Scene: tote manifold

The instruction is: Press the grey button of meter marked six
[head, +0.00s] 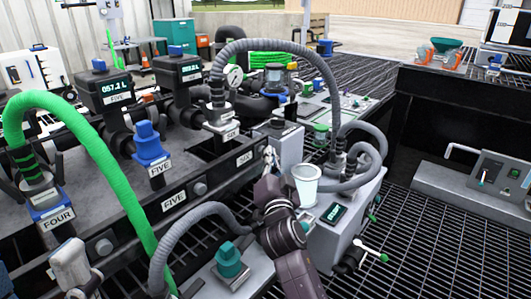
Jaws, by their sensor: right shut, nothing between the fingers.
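A dark meter (180,72) with a lit display stands behind the manifold; the label under its display is too small to read surely. A plate marked SIX (244,158) is on the manifold's front rail, and another SIX plate (231,134) is at the foot of the grey hose. My right gripper (268,154) is shut and empty, its fingertips just right of the rail's SIX plate. No grey button shows beside that plate; the gripper covers this spot, and I cannot tell whether it touches anything. My left gripper is not in view.
The meter marked FIVE (109,88) is to the left. A round grey button (199,188) sits beside the rail's FIVE plate (173,200). A grey box (284,145), a white cup (306,184) and grey hoses (328,75) crowd my right gripper. Grating lies open at right.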

